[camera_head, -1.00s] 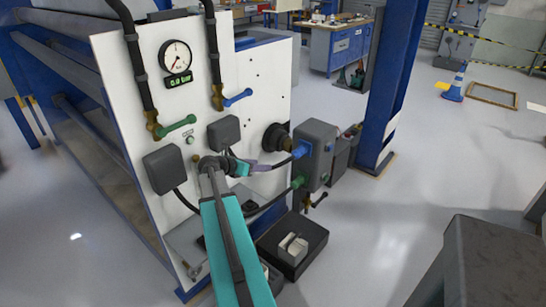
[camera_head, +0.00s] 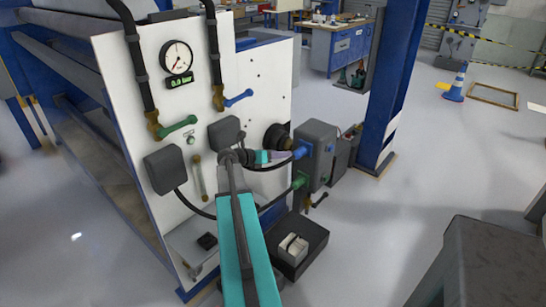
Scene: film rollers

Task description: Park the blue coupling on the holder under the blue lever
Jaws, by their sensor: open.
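The blue coupling (camera_head: 299,152) sits on the left face of a grey box (camera_head: 317,142), with a black hose running from it. My gripper (camera_head: 284,155) is open, with its purple fingers pointing right at the coupling. The fingertips are close to it; I cannot tell whether they touch or surround it. The blue lever (camera_head: 238,97) is on the white panel (camera_head: 264,88), on a brass valve under a black pipe. No holder shows clearly under the blue lever; my arm and a dark grey cover (camera_head: 224,133) block part of that area.
A green lever (camera_head: 178,126) is on the panel's left, with a brass fitting (camera_head: 197,174) below it. A green coupling (camera_head: 299,181) sits below the blue one. A gauge (camera_head: 176,55) reads 0.0 bar. A black tray (camera_head: 312,240) is below; a blue post (camera_head: 388,85) stands right.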

